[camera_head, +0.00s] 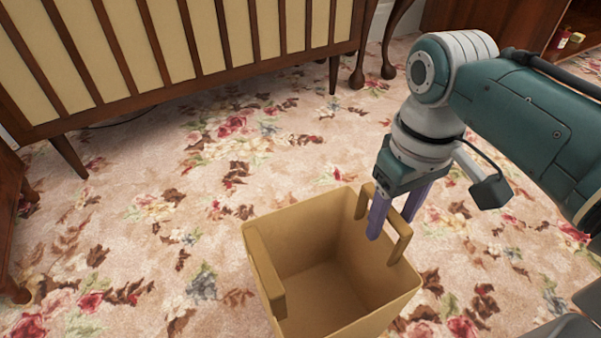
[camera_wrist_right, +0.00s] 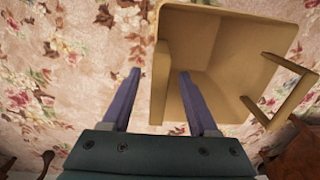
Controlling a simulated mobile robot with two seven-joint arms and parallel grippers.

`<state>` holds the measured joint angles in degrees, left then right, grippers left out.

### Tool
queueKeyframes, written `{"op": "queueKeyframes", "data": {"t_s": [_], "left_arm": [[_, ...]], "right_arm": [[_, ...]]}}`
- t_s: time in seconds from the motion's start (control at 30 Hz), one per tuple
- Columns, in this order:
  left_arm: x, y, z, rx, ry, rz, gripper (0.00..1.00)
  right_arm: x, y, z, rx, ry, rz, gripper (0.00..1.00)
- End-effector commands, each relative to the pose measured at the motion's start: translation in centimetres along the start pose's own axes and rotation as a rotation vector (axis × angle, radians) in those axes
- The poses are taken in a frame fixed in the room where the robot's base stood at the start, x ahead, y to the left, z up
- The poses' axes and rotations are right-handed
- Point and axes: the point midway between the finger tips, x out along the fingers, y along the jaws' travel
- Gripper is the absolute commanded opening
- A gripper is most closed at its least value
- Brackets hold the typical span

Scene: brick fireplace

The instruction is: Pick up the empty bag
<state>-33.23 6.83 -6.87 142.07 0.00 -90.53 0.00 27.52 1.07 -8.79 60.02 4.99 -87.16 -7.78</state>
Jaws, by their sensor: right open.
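The empty bag (camera_head: 285,248) is a tan, open-topped, box-like bag with two upright handles, standing on the carpet at the lower middle of the head view. Its inside is bare. My right gripper (camera_head: 391,224) is open and points down at the bag's right-hand handle (camera_head: 402,243). One purple finger is on the inner side of this handle and the other is behind it, outside the bag. In the right wrist view the bag (camera_wrist_right: 215,30) shows with its near wall between my two spread fingers (camera_wrist_right: 159,72). I cannot tell if they touch it. My left gripper is not in view.
A slatted wooden bench or sofa (camera_head: 200,45) stands along the back. Dark wooden furniture (camera_head: 10,200) is at the left edge. A wooden cabinet (camera_head: 480,18) with small items is at the back right. The floral carpet (camera_head: 130,240) left of the bag is clear.

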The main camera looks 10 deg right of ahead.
Motion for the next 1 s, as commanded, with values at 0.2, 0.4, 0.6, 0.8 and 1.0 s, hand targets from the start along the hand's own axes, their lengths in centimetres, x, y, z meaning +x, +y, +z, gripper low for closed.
{"op": "queueKeyframes", "data": {"t_s": [0.2,0.4,0.6,0.8,1.0], "left_arm": [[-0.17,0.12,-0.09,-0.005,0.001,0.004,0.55],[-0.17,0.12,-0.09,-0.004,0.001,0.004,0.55],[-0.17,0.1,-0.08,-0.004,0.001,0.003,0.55],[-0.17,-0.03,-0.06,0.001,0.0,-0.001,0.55],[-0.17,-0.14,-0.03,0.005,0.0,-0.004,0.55]], "right_arm": [[-0.16,0.0,0.01,0.0,0.0,0.0,0.54],[-0.16,0.0,0.01,0.0,0.0,0.0,0.32],[-0.16,0.01,0.01,0.0,0.0,0.0,0.09],[-0.16,0.01,0.01,0.0,0.0,0.0,0.0],[-0.16,0.01,0.01,0.0,0.0,0.0,0.0]]}}
